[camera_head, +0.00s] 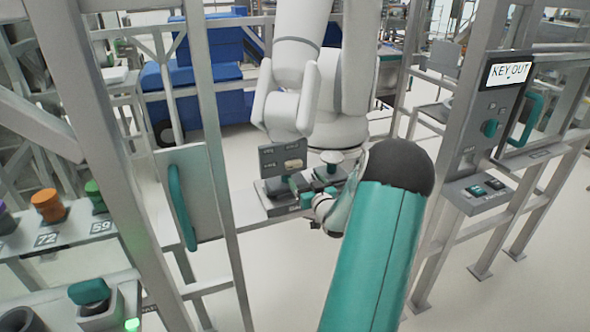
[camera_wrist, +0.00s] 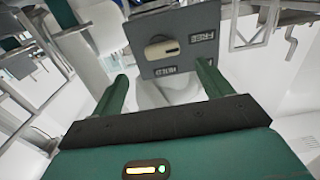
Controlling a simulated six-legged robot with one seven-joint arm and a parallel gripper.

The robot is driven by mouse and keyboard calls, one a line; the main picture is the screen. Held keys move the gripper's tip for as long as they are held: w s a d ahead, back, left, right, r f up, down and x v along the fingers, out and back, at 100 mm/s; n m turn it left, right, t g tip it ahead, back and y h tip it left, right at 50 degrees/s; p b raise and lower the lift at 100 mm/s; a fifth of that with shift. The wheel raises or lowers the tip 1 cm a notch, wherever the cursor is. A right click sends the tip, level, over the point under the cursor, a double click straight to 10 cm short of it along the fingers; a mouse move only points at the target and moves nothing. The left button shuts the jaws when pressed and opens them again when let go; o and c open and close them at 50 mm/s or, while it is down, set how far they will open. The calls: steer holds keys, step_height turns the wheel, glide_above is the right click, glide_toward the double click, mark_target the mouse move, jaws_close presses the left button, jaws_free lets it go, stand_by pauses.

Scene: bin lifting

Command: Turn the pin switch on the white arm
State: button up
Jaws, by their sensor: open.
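The pin switch is a pale rounded knob (camera_wrist: 161,49) on a dark grey plate (camera_wrist: 185,20). In the wrist view the plate has one label to the knob's right, which seems to read FREE upside down, and another below it. My gripper (camera_wrist: 163,72) is open, with its two green fingers apart below the plate and nothing between them. The knob lies beyond the fingertips, roughly between them in the picture. In the head view the white arm (camera_head: 298,60) hangs above the small plate (camera_head: 270,160) with the knob (camera_head: 293,164); my own teal arm hides part of that area.
A grey post and a panel with a teal handle (camera_head: 180,205) stand left. A KEY OUT panel (camera_head: 508,74) with a teal knob stands right. A shelf with orange and green knobs (camera_head: 48,205) is at far left. Pale floor is clear below.

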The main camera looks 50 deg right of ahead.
mark_target(295, 167)
steer(key=x, duration=0.8)
steer(key=shift+w+a, duration=0.1)
steer(key=c, duration=1)
